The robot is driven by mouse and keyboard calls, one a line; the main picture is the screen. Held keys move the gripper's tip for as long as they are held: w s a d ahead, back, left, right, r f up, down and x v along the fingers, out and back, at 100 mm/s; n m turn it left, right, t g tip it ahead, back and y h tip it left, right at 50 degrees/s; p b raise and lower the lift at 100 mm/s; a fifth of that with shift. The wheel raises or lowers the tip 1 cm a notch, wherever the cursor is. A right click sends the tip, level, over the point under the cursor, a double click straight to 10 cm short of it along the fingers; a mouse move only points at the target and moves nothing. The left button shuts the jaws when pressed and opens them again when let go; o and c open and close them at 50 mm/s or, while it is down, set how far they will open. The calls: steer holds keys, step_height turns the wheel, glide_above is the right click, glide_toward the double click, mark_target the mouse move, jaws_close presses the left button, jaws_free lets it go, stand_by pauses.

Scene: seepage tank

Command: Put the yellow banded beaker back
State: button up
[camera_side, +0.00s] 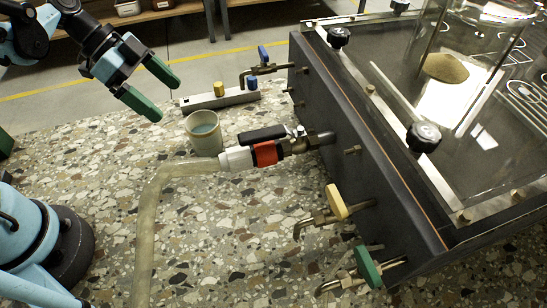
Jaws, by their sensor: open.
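The dark tank (375,150) fills the right, with blue (263,55), yellow (336,201) and green (368,266) valve handles sticking out. A red-banded valve (265,153) joins a hose (148,230) that runs to the front.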

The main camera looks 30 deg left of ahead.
steer(key=s+a+r+n+t+y, duration=0.1)
steer(key=n+y, duration=0.1)
steer(key=n, duration=0.2)
steer(key=a+r+n+t+y, duration=0.1)
steer(key=n+t+y, duration=0.1)
steer(key=n, duration=0.2)
steer(key=s+r+n+t+y, duration=0.1)
steer(key=n+y, duration=0.2)
steer(key=n, duration=0.1)
steer(key=shift+s+a+r+n+t, duration=0.15)
steer(key=shift+s+a+n+t, duration=0.15)
steer(key=shift+a+t, duration=0.1)
stand_by(0.6)
